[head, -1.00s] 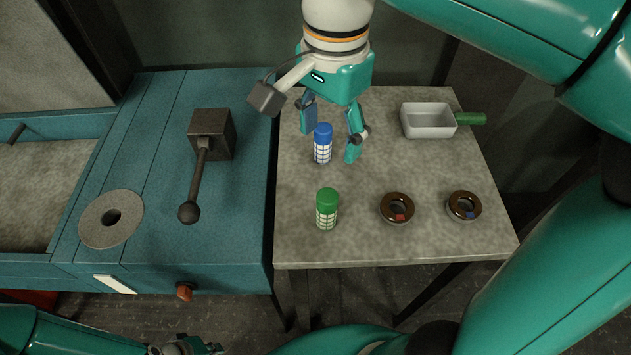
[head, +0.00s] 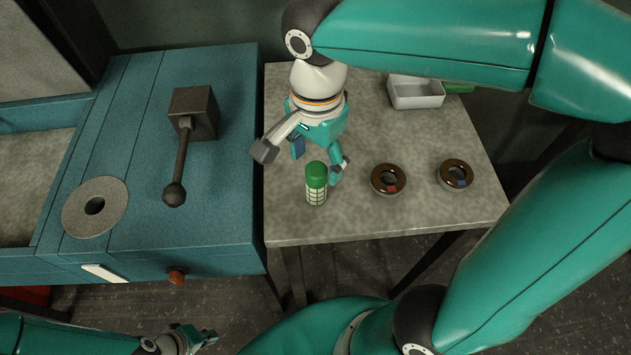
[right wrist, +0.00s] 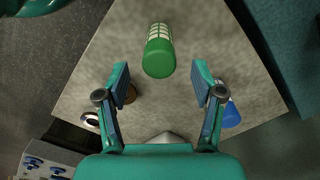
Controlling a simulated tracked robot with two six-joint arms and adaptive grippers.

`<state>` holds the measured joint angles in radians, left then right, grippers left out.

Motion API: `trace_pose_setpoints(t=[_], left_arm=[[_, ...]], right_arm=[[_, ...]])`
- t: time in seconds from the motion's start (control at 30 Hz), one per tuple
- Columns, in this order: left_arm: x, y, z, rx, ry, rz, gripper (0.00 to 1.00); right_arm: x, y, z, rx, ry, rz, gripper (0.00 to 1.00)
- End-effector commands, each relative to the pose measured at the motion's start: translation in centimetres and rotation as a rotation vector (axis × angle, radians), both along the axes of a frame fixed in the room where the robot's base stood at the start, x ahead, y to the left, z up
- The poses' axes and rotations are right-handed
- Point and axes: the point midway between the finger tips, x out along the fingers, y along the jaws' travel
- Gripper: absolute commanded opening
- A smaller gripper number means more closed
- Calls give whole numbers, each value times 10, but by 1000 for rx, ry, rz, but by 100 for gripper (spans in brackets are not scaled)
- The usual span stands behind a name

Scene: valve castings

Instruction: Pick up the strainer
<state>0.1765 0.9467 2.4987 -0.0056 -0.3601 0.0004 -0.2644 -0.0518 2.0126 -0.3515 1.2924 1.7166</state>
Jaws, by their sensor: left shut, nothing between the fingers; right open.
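A similar blue-capped cylinder (right wrist: 231,114) is partly hidden behind a finger there and hidden in the head view. My left gripper (head: 205,338) is shut and empty at bottom left.
Two brown-topped rings, one with a red mark (head: 388,180) and one with a blue mark (head: 456,174), lie right of the cylinder. A teal bench (head: 225,235) with a lever (head: 181,160) adjoins the table (head: 300,222).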

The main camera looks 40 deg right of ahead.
Motion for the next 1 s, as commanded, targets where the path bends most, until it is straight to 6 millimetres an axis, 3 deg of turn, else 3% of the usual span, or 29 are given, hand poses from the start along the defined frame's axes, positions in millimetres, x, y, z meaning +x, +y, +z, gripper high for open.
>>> trace_pose_setpoints(t=[0.23,0.53,0.9,1.0], left_arm=[[0,0,0,0,0,0,0],[0,0,0,0,0,0,0],[0,0,0,0,0,0,0],[0,0,0,0,0,0,0]], right_arm=[[-1,1,-34,-1,4,-2,67],[0,1,-38,0,0,-2,67],[-1,1,-38,0,1,-2,6],[0,1,-38,0,0,-2,1]])
